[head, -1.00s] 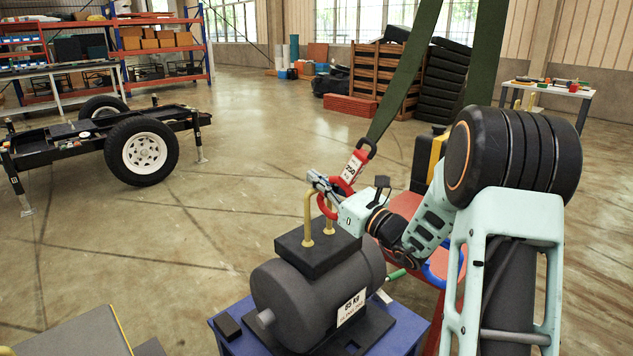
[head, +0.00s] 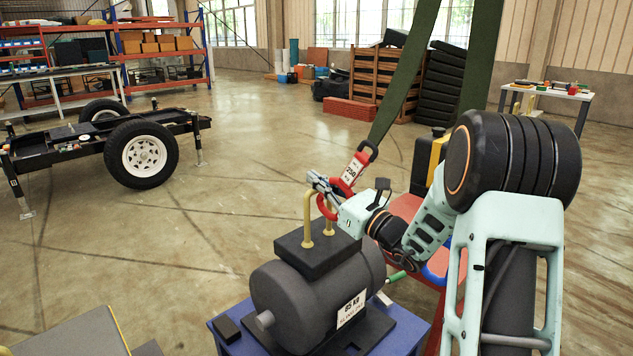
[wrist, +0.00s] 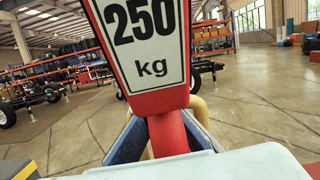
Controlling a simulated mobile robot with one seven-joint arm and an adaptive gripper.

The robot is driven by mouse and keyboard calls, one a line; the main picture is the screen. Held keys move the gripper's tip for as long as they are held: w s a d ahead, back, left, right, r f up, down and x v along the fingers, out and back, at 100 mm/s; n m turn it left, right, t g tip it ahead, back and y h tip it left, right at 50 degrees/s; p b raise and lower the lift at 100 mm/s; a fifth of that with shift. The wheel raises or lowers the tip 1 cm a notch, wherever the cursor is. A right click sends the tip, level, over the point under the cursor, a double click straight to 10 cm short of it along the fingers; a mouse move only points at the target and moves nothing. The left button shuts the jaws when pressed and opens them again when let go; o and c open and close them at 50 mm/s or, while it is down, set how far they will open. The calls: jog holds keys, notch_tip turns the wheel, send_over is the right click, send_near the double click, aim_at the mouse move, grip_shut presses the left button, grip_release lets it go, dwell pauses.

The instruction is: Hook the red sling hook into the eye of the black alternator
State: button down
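The black alternator (head: 310,290) sits on a blue stand (head: 228,340) and carries a white 85 kg label. Its yellow eye (head: 308,218) rises from the dark block on top. The red sling hook (head: 350,172) hangs from a green sling, with a 250 kg label that also shows large in the wrist view (wrist: 150,50). My gripper (head: 318,182) is at the hook, just above and beside the eye. In the wrist view the red shank (wrist: 168,132) runs between the two fingers, with yellow behind. The hook's tip is partly hidden, so I cannot tell whether it passes through the eye.
The green sling (head: 405,75) runs up from the hook. A red and blue frame (head: 440,265) stands right of the alternator under my arm. A wheeled chassis (head: 100,145) stands at the left. The floor between is clear.

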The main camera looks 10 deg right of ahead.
aim_at(318, 192)
notch_tip(318, 192, down, 3)
jog(key=shift+s+d+r, duration=0.1)
jog(key=shift+d+r, duration=0.05)
jog(key=c, duration=2.7)
grip_release()
jog(key=shift+c, duration=0.2)
jog(key=o, duration=0.7)
jog(key=shift+c, duration=0.2)
jog(key=shift+f+g, duration=0.2)
jog(key=shift+g, duration=0.1)
notch_tip(318, 192, up, 13)
jog(key=shift+w+d+r, duration=0.2)
